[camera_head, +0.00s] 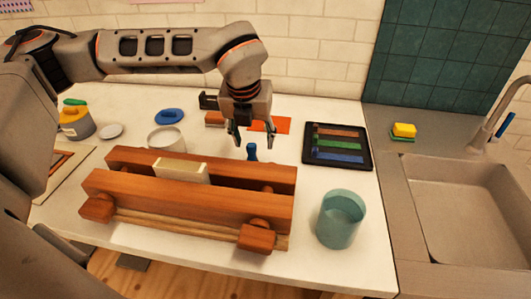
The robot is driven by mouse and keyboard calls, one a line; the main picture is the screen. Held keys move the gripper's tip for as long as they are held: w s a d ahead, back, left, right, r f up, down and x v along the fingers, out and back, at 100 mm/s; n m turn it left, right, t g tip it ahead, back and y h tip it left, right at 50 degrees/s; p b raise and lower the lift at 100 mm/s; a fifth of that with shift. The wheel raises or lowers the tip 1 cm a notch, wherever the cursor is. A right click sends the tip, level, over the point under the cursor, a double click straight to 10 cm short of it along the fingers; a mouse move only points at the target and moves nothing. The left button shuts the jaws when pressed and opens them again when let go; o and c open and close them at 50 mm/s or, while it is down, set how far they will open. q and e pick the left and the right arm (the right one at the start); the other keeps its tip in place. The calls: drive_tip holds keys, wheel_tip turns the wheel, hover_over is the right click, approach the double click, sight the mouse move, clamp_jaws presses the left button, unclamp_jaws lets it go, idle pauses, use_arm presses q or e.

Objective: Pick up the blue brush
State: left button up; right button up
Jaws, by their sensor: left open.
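My left gripper (253,135) points down over the back of the table, with its two fingers apart. A small upright blue piece (252,152) shows just below and between the fingertips, behind the wooden rack; its lower part is hidden. It may be the blue brush, but I cannot tell for sure. I see no contact between the fingers and it. A flat blue oval thing (170,116) with a raised grip lies at the back left. My right gripper is not in view.
The long wooden rack (190,205) holds a pale block (181,170). A teal cup (340,219) stands at right front, a black tray (337,147) with coloured strips behind it. An orange sheet (282,124) lies behind the gripper. A sponge (403,130) is by the sink (470,200).

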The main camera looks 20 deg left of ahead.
sight(253, 155)
use_arm(q)
drive_tip(key=shift+a+f, duration=0.35)
drive_tip(key=shift+w+a+f, duration=0.1)
drive_tip(key=shift+a+f, duration=0.05)
drive_tip(key=shift+f, duration=0.3)
drive_tip(key=shift+w+a+f, duration=0.1)
drive_tip(key=shift+a+f, duration=0.05)
drive_tip(key=shift+f, duration=0.3)
drive_tip(key=shift+p+x, duration=0.35)
drive_tip(key=shift+x, duration=2.55)
drive_tip(key=shift+d, duration=0.1)
drive_tip(key=c, duration=1.2)
